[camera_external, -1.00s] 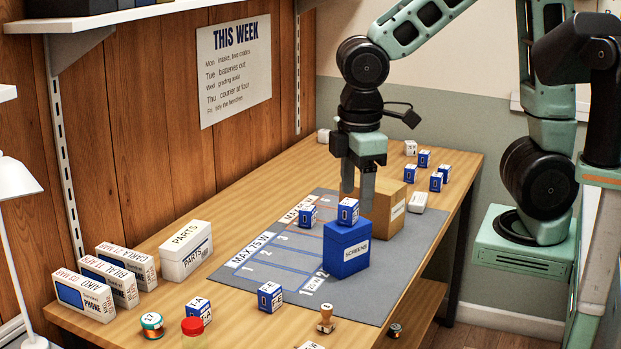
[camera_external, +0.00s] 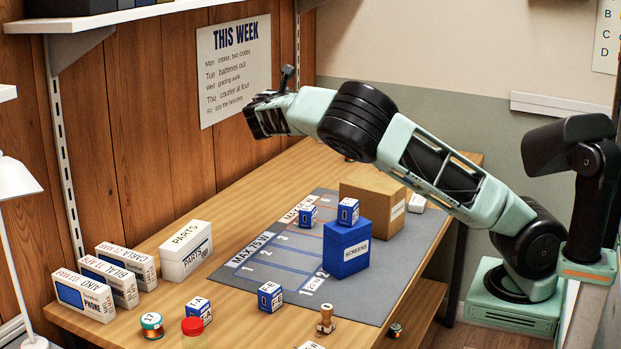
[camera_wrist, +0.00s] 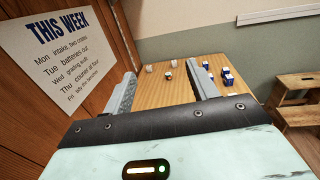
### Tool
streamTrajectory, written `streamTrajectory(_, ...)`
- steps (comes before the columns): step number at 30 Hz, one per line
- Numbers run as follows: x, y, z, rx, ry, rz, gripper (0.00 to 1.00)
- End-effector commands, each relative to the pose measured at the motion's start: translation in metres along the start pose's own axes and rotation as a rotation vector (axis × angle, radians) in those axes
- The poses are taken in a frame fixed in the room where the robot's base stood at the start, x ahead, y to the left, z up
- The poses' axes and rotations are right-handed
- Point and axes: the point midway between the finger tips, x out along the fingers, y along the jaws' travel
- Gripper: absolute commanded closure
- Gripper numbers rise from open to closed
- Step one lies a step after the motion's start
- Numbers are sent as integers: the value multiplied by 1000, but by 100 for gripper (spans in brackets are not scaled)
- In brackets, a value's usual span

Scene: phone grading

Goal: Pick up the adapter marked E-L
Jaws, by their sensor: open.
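Blue-and-white adapters stand in several places; I cannot read E-L on any. One (camera_external: 270,296) is at the front of the table and another (camera_external: 198,311) stands left of it. One (camera_external: 307,216) is on the grey mat and one (camera_external: 348,212) is on top of the blue SCREENS box (camera_external: 346,250). More blue adapters (camera_wrist: 228,79) stand at the far end in the wrist view, too small to read; my arm hides them in the external view. My gripper (camera_wrist: 163,89) is open and empty, raised near the poster, its fingers apart and far from every adapter.
A cardboard box (camera_external: 372,205) stands behind the SCREENS box on the mat (camera_external: 410,245). White PARTS box (camera_external: 186,252) and phone boxes (camera_external: 84,296) line the left. The wall poster (camera_wrist: 50,55) is close left of my gripper.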

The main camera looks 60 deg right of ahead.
Motion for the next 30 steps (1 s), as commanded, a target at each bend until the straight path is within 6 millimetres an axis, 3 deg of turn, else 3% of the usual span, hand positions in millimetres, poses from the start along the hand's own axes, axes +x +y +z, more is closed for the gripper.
streamTrajectory(16,0,0,-211,-6,0,-1,42)
streamTrajectory(30,-1,0,-295,-1,3,0,42)
